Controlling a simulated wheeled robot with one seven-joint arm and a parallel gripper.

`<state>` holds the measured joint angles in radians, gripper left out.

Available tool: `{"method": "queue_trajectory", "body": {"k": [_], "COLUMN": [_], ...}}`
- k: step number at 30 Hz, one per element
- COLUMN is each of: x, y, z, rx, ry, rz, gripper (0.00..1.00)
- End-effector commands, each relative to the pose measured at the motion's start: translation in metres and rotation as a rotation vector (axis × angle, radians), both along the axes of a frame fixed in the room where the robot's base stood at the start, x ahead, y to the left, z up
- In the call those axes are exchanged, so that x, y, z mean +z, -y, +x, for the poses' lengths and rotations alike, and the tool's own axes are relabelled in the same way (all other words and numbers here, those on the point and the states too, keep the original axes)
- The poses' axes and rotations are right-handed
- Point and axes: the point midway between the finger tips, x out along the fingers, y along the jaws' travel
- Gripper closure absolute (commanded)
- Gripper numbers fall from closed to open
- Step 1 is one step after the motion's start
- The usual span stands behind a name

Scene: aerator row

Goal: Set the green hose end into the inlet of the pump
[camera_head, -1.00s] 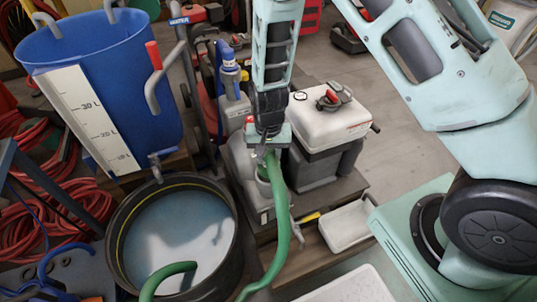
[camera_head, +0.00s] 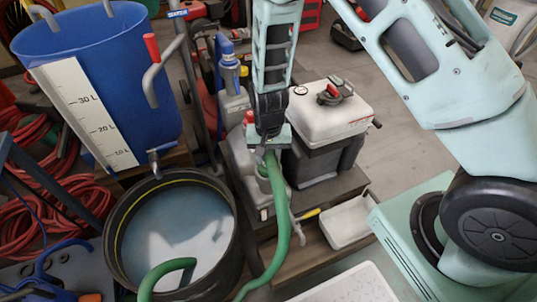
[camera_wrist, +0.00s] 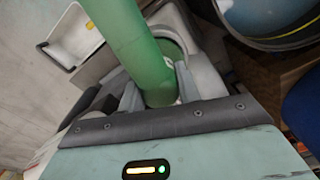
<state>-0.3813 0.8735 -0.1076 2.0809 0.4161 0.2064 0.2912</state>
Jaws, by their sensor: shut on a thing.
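My gripper (camera_head: 270,141) is shut on the green hose (camera_head: 280,212) close to its end. In the wrist view the hose (camera_wrist: 124,32) runs down between the two fingers (camera_wrist: 160,90). The gripper is over a grey pump body (camera_head: 241,158), beside the white-topped machine. A round greenish collar (camera_wrist: 178,48), apparently the inlet, shows just behind the hose in the wrist view. The hose end is right beside or over this collar. I cannot tell whether it is inside, because the fingers and hose hide the contact.
A black round tub (camera_head: 113,240) of water stands at left, with a green hose loop over its rim. A blue tank (camera_head: 120,75) stands behind it. A white-topped machine (camera_head: 325,120) is close on the right, with a white tray (camera_head: 345,222) in front. Red hoses lie at far left.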

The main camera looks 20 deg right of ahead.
Motion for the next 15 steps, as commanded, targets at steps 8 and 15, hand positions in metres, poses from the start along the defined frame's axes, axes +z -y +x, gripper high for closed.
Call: {"method": "queue_trajectory", "body": {"k": [8, 15], "x": [-0.007, -0.013], "y": [0.000, 0.000], "z": [0.000, 0.000], "rx": [0.000, 0.000], "ry": [0.000, 0.000], "rz": [0.000, 0.000], "gripper": [0.95, 0.95]}}
